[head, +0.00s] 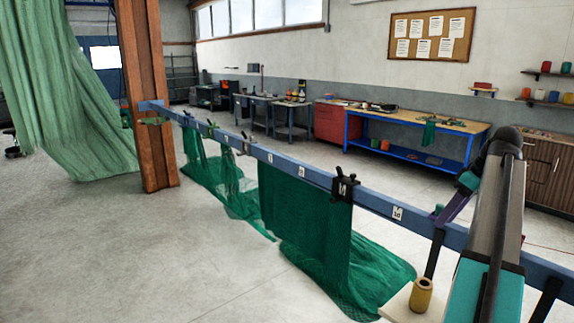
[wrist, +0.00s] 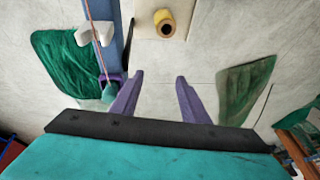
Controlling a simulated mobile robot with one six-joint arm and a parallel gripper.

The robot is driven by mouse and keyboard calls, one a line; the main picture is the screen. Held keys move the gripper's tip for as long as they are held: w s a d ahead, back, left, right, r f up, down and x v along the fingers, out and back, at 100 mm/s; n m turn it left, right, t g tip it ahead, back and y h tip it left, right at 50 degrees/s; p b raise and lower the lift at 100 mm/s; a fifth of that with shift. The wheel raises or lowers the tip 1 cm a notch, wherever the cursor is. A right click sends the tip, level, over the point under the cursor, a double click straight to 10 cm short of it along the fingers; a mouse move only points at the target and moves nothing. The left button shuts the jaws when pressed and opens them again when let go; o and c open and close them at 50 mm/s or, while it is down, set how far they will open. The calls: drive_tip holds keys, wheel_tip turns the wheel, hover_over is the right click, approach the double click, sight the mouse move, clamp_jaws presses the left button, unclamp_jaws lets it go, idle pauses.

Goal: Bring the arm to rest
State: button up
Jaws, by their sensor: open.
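My gripper (wrist: 160,76) shows in the wrist view with its two purple fingers spread apart. Nothing is between them, and bare floor shows behind the gap. My arm (head: 497,210), black and teal, stands at the right of the head view, in front of part of the blue rail (head: 285,163). A purple part shows beside it, but I cannot tell whether it is a finger or a link. A brass-coloured spool (head: 421,294) stands on a pale board (head: 400,306) by the rail. The spool also shows ahead of the fingers in the wrist view (wrist: 164,22).
Green netting (head: 305,220) hangs from the rail by black clamps (head: 344,188) and pools on the floor. A wooden post (head: 148,95) and a large net (head: 60,90) stand at left. A blue workbench (head: 410,122) lines the back wall. The floor at front left is clear.

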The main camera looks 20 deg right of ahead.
drive_tip(key=w+a+f+n+g+y+b, duration=0.15)
drive_tip(key=w+a+f, duration=0.35)
drive_tip(key=a+f, duration=0.5)
drive_tip(key=w+a+f+n+g+y, duration=0.15)
drive_tip(key=w+a+f, duration=0.5)
drive_tip(key=f, duration=0.65)
drive_tip(key=s+a+f+g+b, duration=0.2)
drive_tip(key=a+f+g, duration=0.2)
drive_tip(key=a+f, duration=1.55)
drive_tip(key=s+a+f+g+h+b, duration=0.1)
drive_tip(key=s+a+f, duration=0.35)
drive_tip(key=f, duration=0.25)
drive_tip(key=s+a+f+g, duration=0.1)
drive_tip(key=s+a+f, duration=0.3)
drive_tip(key=a+f, duration=0.15)
drive_tip(key=s+a+f+g+h+b, duration=0.1)
drive_tip(key=s+a+f, duration=0.3)
drive_tip(key=f, duration=0.4)
drive_tip(key=s+a+f+m+h, duration=0.1)
drive_tip(key=s+f+m, duration=0.1)
drive_tip(key=s+f, duration=0.4)
drive_tip(key=s+a+f+m+h, duration=0.1)
drive_tip(key=s+f+m+h, duration=0.1)
drive_tip(key=s+f, duration=0.4)
drive_tip(key=shift+s+a+m+t+h, duration=0.25)
drive_tip(key=shift+s+m, duration=0.55)
drive_tip(key=shift+s, duration=1.35)
